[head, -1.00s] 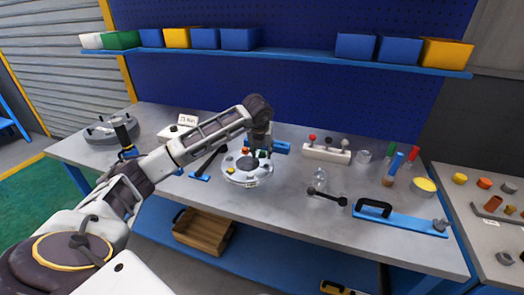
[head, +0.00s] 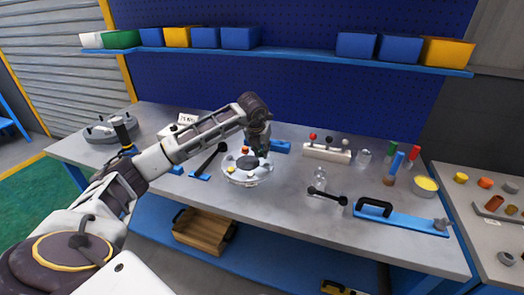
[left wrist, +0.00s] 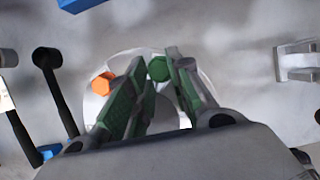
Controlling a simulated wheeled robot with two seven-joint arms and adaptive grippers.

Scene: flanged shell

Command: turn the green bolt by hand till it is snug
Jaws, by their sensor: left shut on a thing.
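The round pale flanged shell (head: 240,180) lies on the workbench, with a dark centre and coloured bolts around its rim. My left gripper (head: 262,153) reaches down over the shell's far right side and covers the green bolt there. In the left wrist view the green bolt's hexagonal head (left wrist: 158,69) shows between the fingertips of my left gripper (left wrist: 160,75), which is shut on it. An orange bolt (left wrist: 103,83) stands to the left, outside the fingers. A yellow bolt (head: 231,170) is at the shell's left. How deep the green bolt sits is hidden. My right gripper is out of view.
A black-handled tool (head: 208,162) lies left of the shell. A small black bar tool (head: 328,195) and a blue plate with a black handle (head: 400,217) lie to the right. A white block with coloured knobs (head: 327,153) stands behind. Bare bench lies in front.

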